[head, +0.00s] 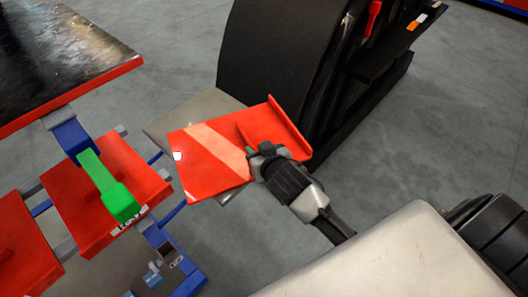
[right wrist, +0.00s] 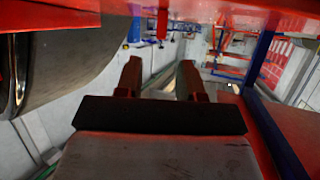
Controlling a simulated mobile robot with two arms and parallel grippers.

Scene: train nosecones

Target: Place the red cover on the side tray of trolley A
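The red cover (head: 212,165) is a wide red panel with a paler diagonal stripe and a raised lip on its right side. It shows in the middle of the head view, tilted, over a grey plate. My right gripper (head: 262,153) is at the cover's lower right edge and overlaps it. In the right wrist view my right gripper's fingers (right wrist: 160,80) stand apart, and a red surface (right wrist: 240,14) spans the top. Whether they grip the cover is unclear. A trolley (head: 165,243) with a blue frame and red trays (head: 75,200) stands at left; no letter is readable. My left gripper is out of view.
A green object (head: 105,185) lies on the nearer red tray. A dark tabletop with a red edge (head: 100,80) is at upper left. A large black nosecone (head: 275,45) stands behind the cover, near the grey plate (head: 160,130).

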